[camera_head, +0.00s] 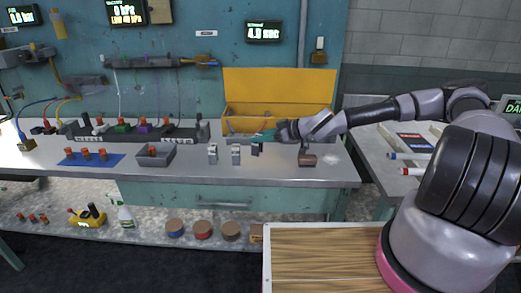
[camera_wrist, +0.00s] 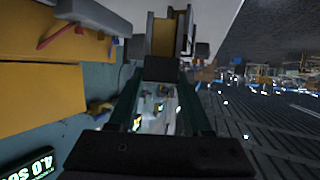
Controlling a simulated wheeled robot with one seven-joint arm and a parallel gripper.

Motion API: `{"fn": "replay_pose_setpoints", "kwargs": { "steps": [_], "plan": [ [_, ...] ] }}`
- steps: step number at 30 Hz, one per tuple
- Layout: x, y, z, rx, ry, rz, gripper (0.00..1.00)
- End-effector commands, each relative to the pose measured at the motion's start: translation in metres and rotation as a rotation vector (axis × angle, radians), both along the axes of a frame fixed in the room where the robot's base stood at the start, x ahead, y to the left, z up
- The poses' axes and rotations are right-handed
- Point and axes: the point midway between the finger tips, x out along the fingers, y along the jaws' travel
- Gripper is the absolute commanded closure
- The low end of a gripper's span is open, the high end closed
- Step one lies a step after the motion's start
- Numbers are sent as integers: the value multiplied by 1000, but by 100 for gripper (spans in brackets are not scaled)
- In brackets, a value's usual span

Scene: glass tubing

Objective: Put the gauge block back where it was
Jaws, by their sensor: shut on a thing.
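My gripper (camera_head: 265,136) reaches left over the workbench, just in front of the open yellow box. Its teal fingers are shut on a small dark block (camera_head: 257,149), seemingly the gauge block, at the front of the fingers. In the wrist view, the fingers converge on a dark block (camera_wrist: 164,68); its far side and exact grip are unclear. Two small grey metallic blocks (camera_head: 213,152) (camera_head: 236,154) stand on the bench left of my gripper.
The open yellow box (camera_head: 277,117) stands close behind my gripper. A brown block (camera_head: 307,159) sits on the bench to the right. A grey tray (camera_head: 155,154) and a blue mat (camera_head: 75,160) with brown pieces lie left. The front bench strip between has free room.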

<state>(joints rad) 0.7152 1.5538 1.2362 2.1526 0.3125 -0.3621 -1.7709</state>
Motion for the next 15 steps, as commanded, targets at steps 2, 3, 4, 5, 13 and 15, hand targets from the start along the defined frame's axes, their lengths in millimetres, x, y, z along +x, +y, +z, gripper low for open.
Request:
{"fn": "replay_pose_setpoints", "kwargs": {
  "steps": [2, 3, 4, 5, 13, 15],
  "plan": [
    [0, 0, -7, 2, 3, -2, 100],
    [0, 0, -12, 2, 3, -2, 100],
    [0, 0, -16, 3, 5, -2, 100],
    [0, 0, -21, 3, 5, -2, 100],
    [1, 0, -43, 1, -1, -1, 100],
    [1, 0, -43, -1, -1, -1, 100]
  ]
}}
